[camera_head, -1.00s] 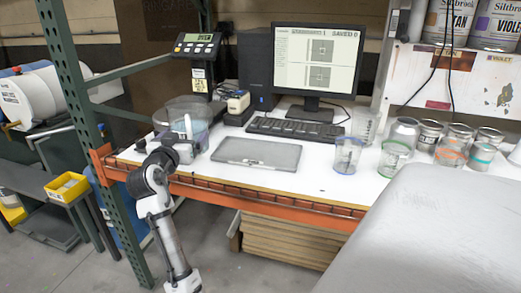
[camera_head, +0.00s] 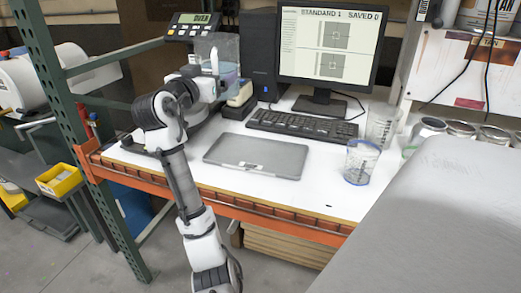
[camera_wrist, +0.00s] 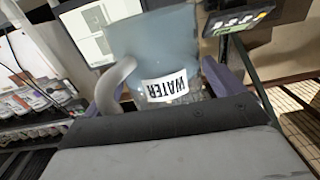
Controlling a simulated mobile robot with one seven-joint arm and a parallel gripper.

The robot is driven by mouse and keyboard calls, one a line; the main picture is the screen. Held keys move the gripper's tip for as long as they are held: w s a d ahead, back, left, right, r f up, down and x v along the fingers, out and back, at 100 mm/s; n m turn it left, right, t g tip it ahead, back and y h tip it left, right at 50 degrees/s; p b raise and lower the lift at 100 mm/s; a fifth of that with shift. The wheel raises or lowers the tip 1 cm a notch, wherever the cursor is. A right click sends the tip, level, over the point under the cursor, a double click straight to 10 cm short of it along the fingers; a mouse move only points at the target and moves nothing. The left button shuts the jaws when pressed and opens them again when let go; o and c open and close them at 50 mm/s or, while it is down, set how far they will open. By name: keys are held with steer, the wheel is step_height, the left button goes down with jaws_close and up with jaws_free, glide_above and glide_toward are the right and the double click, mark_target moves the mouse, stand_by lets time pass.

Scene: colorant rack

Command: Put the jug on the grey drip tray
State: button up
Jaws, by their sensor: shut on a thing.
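The jug (camera_head: 229,72) is clear with a bluish content and a pale handle. It is raised above the bench at the back left, beside the scale display. My gripper (camera_head: 210,84) is shut on it. In the wrist view the jug (camera_wrist: 165,45) fills the middle, with its "WATER" label and curved handle showing upside down between the fingers (camera_wrist: 170,85). The grey drip tray (camera_head: 257,155) lies flat and empty on the white bench, in front of the keyboard and to the right of and below the jug.
A scale display (camera_head: 194,25) reads "OVER" behind the jug. A small yellow-and-white device (camera_head: 239,97) stands behind the tray. A keyboard (camera_head: 303,127) and monitor (camera_head: 330,48) are behind it. A blue-rimmed clear cup (camera_head: 361,162) stands to its right.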

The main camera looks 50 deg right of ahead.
steer(key=shift+w+d+r, duration=0.1)
steer(key=shift+w+d, duration=0.05)
steer(key=shift+d, duration=0.2)
steer(key=p, duration=0.3)
glide_above(220, 163)
steer(key=f, duration=1.9)
steer(key=shift+w+d+f, duration=0.3)
steer(key=shift+w+d, duration=0.1)
steer(key=shift+f, duration=0.1)
steer(key=shift+f, duration=0.1)
steer(key=shift+f, duration=0.15)
steer(key=o, duration=1.2)
